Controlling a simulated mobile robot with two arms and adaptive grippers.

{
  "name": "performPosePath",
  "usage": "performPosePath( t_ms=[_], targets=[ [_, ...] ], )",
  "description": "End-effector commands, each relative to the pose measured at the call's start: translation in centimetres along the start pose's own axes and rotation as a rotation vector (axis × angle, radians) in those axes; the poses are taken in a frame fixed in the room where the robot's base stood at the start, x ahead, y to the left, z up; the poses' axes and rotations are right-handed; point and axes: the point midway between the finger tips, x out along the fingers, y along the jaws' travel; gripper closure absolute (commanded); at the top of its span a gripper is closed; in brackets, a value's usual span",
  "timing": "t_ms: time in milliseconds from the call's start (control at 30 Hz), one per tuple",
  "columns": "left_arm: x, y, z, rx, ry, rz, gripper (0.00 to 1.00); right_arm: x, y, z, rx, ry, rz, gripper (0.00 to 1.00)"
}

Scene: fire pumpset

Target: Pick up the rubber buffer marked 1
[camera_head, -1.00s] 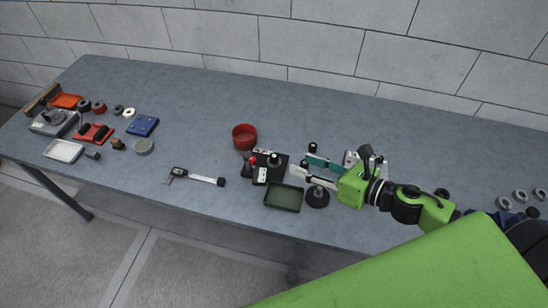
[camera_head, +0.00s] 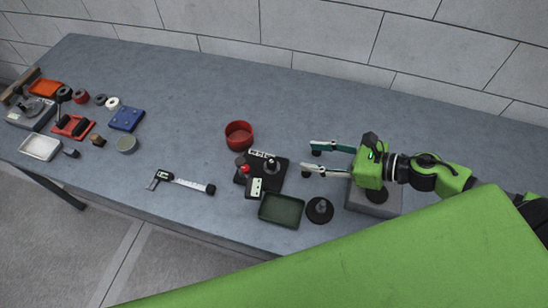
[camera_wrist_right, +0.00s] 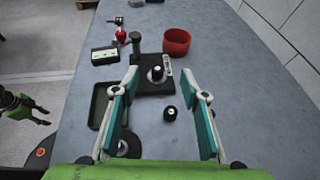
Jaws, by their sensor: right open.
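A small black cylinder, which looks like the rubber buffer (camera_wrist_right: 170,114), stands on the table and shows between my right fingers in the wrist view; its mark is too small to read. In the head view it is mostly hidden by a fingertip of my right gripper (camera_head: 310,159). That gripper is open and empty, its two fingers spread to the left. A similar dark cylinder (camera_wrist_right: 157,74) stands on the black fixture (camera_head: 268,176). What looks like my left gripper (camera_wrist_right: 30,108) shows small at the left of the wrist view, its jaw state unclear.
A red round bowl (camera_head: 238,135), a dark green tray (camera_head: 281,210) and a black round base with a post (camera_head: 319,210) stand near the fixture. A grey block (camera_head: 372,201) lies beneath my right gripper. A caliper (camera_head: 181,182) lies left. The table's back is clear.

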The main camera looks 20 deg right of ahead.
Motion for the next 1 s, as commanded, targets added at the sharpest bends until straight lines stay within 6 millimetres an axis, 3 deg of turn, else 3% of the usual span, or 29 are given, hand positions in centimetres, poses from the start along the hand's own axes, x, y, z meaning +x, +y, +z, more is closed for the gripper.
performPosePath(
  t_ms=[100, 433, 667, 1000],
  targets=[
    [2.2, 0.1, 0.6, 0.000, -0.005, 0.000, 0.60, 0.9, 0.0, -2.0, 0.001, 0.000, 0.000, 0.59],
    [5.7, 0.0, 2.5, 0.002, -0.027, -0.001, 0.60, 2.2, 0.0, -5.3, 0.001, -0.001, 0.000, 0.59],
    [5.4, -0.1, 1.8, 0.002, -0.018, -0.002, 0.60, 3.3, -0.1, -5.1, 0.001, -0.004, -0.002, 0.59],
    [4.2, -0.2, 1.2, 0.001, -0.010, -0.003, 0.60, 7.0, -0.1, -5.0, 0.002, -0.004, -0.003, 0.59]
  ],
)
